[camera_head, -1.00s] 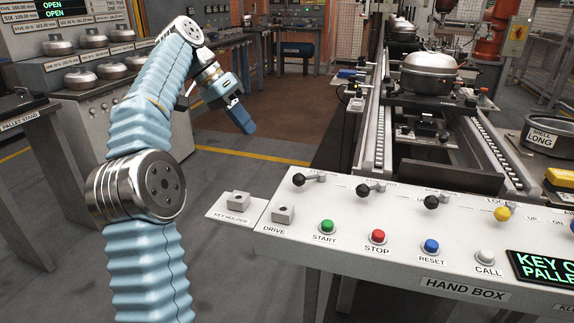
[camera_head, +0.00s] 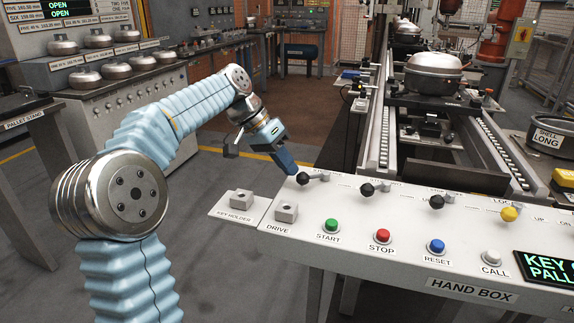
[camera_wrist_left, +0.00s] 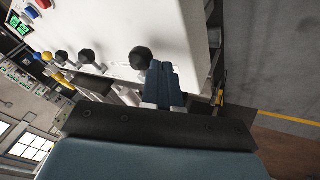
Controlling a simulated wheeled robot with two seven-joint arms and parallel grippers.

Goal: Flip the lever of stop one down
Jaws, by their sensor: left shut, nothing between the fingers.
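The hand box panel (camera_head: 400,235) carries a row of levers along its back edge. Three have black ball knobs: the leftmost lever (camera_head: 303,178), the second lever (camera_head: 367,190) and the third lever (camera_head: 437,202). Their labels are too small to read, so I cannot tell for sure which is stop one. My left gripper (camera_head: 290,168) is shut and empty, its tips just behind and left of the leftmost knob. In the left wrist view, the leftmost knob (camera_wrist_left: 141,57) is right beside the fingertips (camera_wrist_left: 162,75); I cannot tell whether they touch. My right gripper is out of view.
A yellow-knobbed lever (camera_head: 509,214) stands farther right. In front are the green start button (camera_head: 331,225), red stop button (camera_head: 382,236), blue reset button (camera_head: 436,246) and white call button (camera_head: 491,256). The conveyor (camera_head: 450,140) with a compressor pallet lies behind the panel.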

